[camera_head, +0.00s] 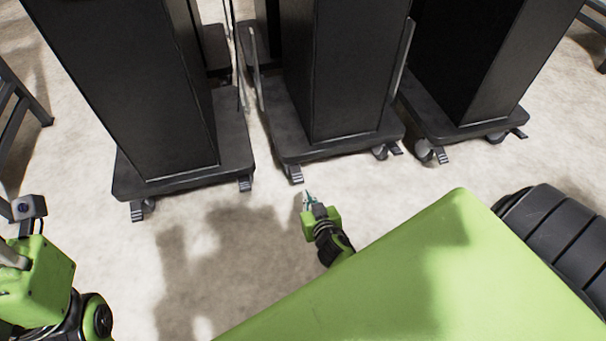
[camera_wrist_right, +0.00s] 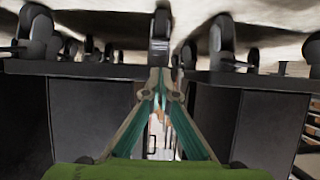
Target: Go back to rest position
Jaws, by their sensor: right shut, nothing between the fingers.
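My right gripper (camera_head: 309,198) is in front of the middle dark cabinet, just off the near edge of its wheeled base. Its fingers point toward the cabinets. In the right wrist view the two green-and-tan fingers (camera_wrist_right: 160,85) come together at their tips, shut with nothing between them. My left arm (camera_head: 38,285) shows at the lower left edge of the head view. Its fingers do not show there.
Tall dark cabinets stand in a row: left (camera_head: 140,85), middle (camera_head: 335,75) and right (camera_head: 465,60), on bases with casters. Narrow gaps separate them. A dark frame (camera_head: 20,110) stands at the far left. Pale floor (camera_head: 215,235) is clear in front.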

